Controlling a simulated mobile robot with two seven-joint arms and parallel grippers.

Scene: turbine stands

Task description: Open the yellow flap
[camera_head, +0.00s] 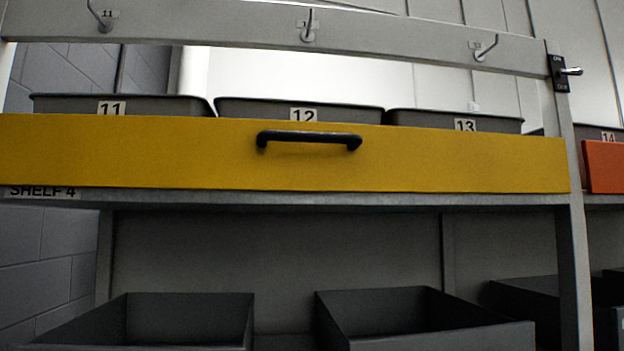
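The yellow flap (420,162) is a long flat panel across the front of a grey shelf, standing upright and covering the lower part of the bins behind it. A black bar handle (308,137) is fixed near the top middle of the flap. Nothing touches the handle or the flap. Neither of my grippers shows in the head view.
Grey bins 11 (60,103), 12 (350,113) and 13 (500,123) stand behind the flap. Hooks (308,30) hang from the rail above. An orange panel (605,166) lies right of the post (572,240). Open dark bins (190,318) stand below. Space before the flap looks clear.

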